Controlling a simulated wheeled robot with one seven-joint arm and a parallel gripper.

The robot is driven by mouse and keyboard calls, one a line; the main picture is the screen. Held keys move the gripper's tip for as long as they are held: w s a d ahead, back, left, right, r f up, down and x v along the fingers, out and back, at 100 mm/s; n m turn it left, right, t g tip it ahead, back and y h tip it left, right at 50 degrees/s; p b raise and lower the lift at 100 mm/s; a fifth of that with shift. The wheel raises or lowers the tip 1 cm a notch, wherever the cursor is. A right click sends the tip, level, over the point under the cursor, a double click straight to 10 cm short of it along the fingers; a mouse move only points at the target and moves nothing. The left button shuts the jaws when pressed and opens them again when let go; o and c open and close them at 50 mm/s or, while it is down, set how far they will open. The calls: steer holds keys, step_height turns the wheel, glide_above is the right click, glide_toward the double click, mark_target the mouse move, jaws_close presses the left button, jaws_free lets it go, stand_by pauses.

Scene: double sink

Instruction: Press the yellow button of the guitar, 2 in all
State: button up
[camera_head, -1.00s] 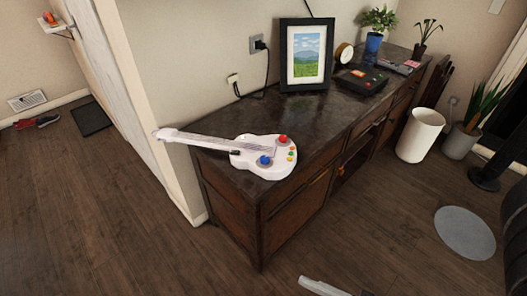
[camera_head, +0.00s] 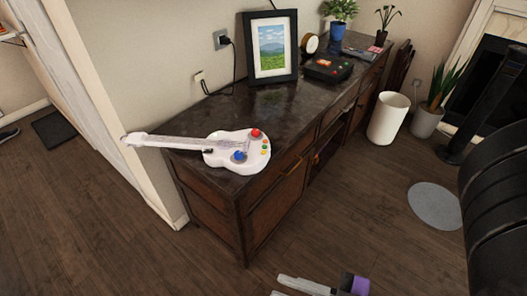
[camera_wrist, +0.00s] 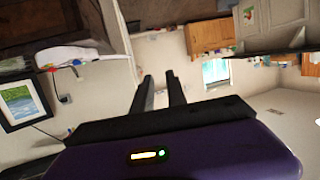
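The white guitar (camera_head: 222,158) lies on the near left end of the dark cabinet top, its neck reaching left past the edge. Its body carries a large red button (camera_head: 255,133), a large blue button (camera_head: 240,156) and a column of small coloured buttons (camera_head: 265,147) near the right edge. The yellow one is too small to pick out surely. The guitar also shows sideways in the wrist view (camera_wrist: 82,51). My gripper (camera_head: 277,285) is at the bottom of the head view, in front of the cabinet and apart from the guitar. In the wrist view its fingers (camera_wrist: 158,75) stand apart with nothing between them.
The cabinet (camera_head: 205,205) also bears a framed picture (camera_head: 271,50), a black device with coloured buttons (camera_head: 328,68), a small clock (camera_head: 311,43) and plants (camera_head: 341,14). A white bin (camera_head: 388,118) stands at its right. The floor in front is mostly clear.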

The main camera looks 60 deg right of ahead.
jaws_close()
stand_by(0.9)
stand_by(0.4)
